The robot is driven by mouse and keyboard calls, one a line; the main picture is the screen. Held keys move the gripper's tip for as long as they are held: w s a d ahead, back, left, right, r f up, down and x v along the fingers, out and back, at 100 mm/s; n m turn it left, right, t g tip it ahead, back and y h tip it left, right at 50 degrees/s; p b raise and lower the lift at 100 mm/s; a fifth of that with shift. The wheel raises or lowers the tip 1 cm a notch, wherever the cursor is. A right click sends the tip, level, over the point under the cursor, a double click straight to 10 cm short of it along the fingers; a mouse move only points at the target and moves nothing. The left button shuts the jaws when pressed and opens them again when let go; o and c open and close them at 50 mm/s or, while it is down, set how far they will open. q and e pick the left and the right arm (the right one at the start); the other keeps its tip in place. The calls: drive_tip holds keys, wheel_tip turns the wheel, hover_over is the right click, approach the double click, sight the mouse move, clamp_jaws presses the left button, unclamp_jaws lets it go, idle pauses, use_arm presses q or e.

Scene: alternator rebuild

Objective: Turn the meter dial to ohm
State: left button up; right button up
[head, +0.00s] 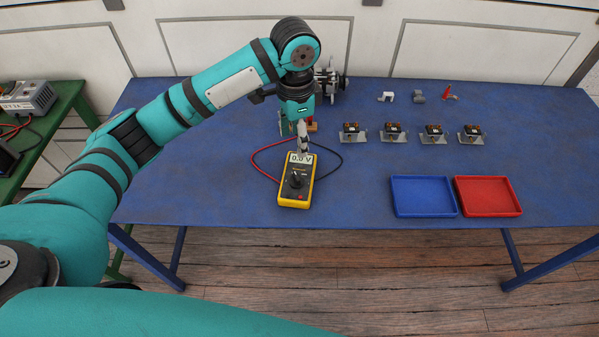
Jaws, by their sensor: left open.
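A yellow and black meter (296,196) lies on the blue workbench, left of its middle. Its display reads about 0.0 V. A dark round dial (296,180) is on its face below the display; its exact setting is too small to read. A red lead and a black lead loop out from its top. My left gripper (302,152) is open and points down at the meter's top edge, by the display and beyond the dial. It appears to hold nothing. Whether it touches the meter I cannot tell. My right gripper is out of view.
An alternator (328,80) stands behind my left wrist. Several small dark parts on metal plates (393,133) line the bench to the right. A blue tray (423,215) and a red tray (488,214) lie at the front right. A green table (70,110) stands at left.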

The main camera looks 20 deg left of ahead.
sight(297, 176)
use_arm(q)
wheel_tip(297, 176, down, 12)
drive_tip(key=shift+s+r+p, duration=0.1)
drive_tip(key=shift+s+p, duration=0.05)
drive_tip(key=shift+p, duration=0.85)
drive_tip(key=shift+f, duration=0.8)
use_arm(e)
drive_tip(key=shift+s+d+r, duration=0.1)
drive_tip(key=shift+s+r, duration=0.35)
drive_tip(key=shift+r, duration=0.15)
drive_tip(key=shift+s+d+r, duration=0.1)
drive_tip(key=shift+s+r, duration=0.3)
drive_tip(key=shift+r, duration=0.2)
use_arm(q)
drive_tip(key=shift+c, duration=0.3)
clamp_jaws()
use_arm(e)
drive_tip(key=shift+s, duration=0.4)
